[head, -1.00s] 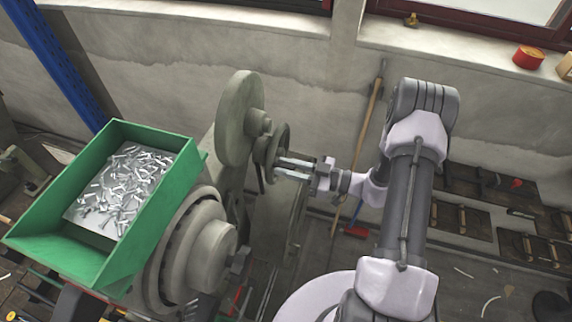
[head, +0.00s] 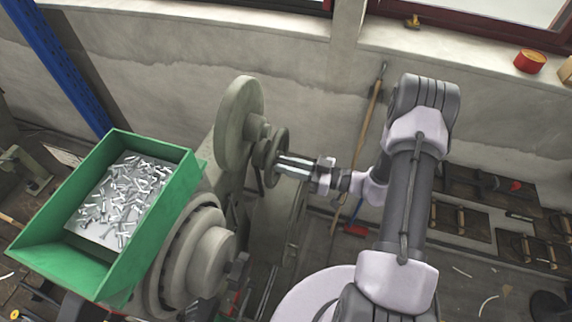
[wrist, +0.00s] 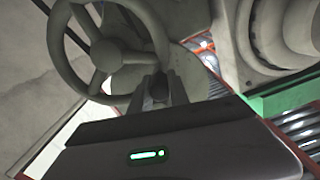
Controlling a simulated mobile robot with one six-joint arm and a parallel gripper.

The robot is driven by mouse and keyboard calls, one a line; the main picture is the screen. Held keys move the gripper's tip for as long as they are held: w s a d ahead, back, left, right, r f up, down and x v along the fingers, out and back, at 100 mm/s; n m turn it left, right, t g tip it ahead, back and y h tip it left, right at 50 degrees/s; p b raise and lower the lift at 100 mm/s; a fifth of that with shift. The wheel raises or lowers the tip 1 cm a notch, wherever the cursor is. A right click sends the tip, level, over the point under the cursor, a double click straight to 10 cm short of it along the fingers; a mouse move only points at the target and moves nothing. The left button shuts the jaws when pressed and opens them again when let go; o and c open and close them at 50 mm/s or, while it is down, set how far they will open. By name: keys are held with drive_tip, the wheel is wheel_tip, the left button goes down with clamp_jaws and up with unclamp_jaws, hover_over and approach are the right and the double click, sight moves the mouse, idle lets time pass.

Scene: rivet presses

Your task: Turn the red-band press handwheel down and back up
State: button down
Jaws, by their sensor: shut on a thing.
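The press handwheel (head: 279,146) is a small grey-green wheel on the side of the press, in front of a larger round disc (head: 238,122). In the wrist view the handwheel (wrist: 72,82) shows its rim, spokes and hub at the upper left. My gripper (head: 280,166) reaches it from the right. In the wrist view my gripper (wrist: 158,88) is shut on a dark part at the lower right of the wheel's rim, likely its handle.
A green bin (head: 178,208) of loose silver rivets (head: 122,198) sits left of the press. A large stepped pulley (head: 208,262) stands below it. A broom (head: 367,125) leans on the wall behind my arm. Wooden trays (head: 462,222) lie at the right.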

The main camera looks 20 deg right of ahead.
drive_tip(key=c, duration=1.5)
unclamp_jaws()
drive_tip(key=shift+d, duration=0.1)
drive_tip(key=shift+c, duration=0.2)
drive_tip(key=shift+o, duration=1.4)
drive_tip(key=shift+d, duration=0.2)
drive_tip(key=shift+a, duration=0.15)
drive_tip(key=b+v, duration=0.4)
drive_tip(key=v, duration=1.3)
drive_tip(key=shift+s+d+b, duration=0.15)
drive_tip(key=shift+d+b, duration=0.1)
drive_tip(key=shift+b, duration=0.15)
